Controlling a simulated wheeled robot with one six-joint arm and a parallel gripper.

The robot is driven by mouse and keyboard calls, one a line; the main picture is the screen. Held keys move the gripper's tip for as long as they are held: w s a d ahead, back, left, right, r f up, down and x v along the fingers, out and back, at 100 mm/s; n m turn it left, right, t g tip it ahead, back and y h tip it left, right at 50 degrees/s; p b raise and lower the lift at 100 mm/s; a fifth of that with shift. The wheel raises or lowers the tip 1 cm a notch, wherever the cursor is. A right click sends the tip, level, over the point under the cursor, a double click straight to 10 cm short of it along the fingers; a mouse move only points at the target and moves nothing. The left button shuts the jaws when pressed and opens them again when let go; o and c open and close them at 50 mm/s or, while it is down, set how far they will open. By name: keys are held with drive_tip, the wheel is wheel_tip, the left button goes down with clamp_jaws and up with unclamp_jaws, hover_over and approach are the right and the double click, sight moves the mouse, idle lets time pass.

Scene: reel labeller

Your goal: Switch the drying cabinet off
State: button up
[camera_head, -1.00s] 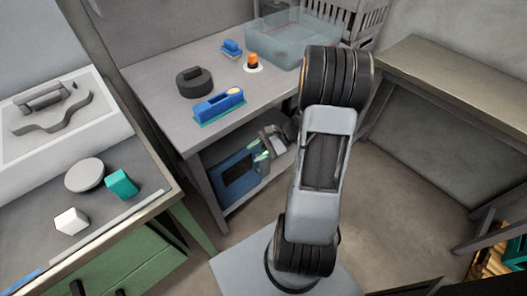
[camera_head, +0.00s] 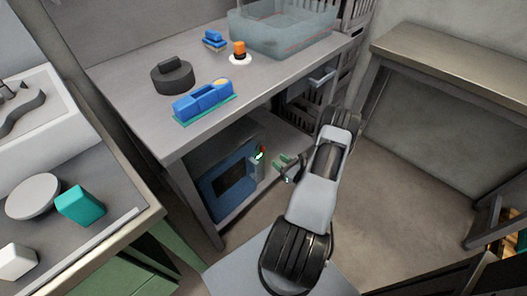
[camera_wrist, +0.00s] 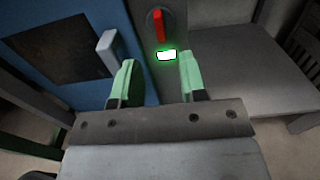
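The drying cabinet is a blue-fronted box (camera_head: 208,188) with a dark window, standing on the shelf under the grey table. In the wrist view its blue door (camera_wrist: 93,92) fills the left, with a grey handle (camera_wrist: 107,49). On the grey panel right of the door, a red knob (camera_wrist: 158,25) stands roughly upright on a dark round dial. A lit green lamp (camera_wrist: 166,55) is just below it. My gripper (camera_wrist: 157,75) is open and empty, with pale green fingers apart, pointing toward the panel. In the head view my gripper (camera_head: 284,163) is right of the cabinet front.
The grey table top (camera_head: 130,97) above carries a blue block-like device (camera_head: 203,100), a dark round object (camera_head: 172,78), an orange beacon (camera_head: 239,50) and a clear bin (camera_head: 283,35). A green-drawered bench is at left, another table (camera_head: 450,50) at right. Floor between is open.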

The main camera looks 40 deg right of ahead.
sight(264, 150)
drive_tip(key=w, duration=0.3)
drive_tip(key=w+a, duration=0.1)
drive_tip(key=w, duration=0.2)
drive_tip(key=w+b, duration=0.1)
drive_tip(key=w, duration=0.2)
drive_tip(key=shift+w+a, duration=0.1)
drive_tip(key=shift+a, duration=0.25)
clamp_jaws()
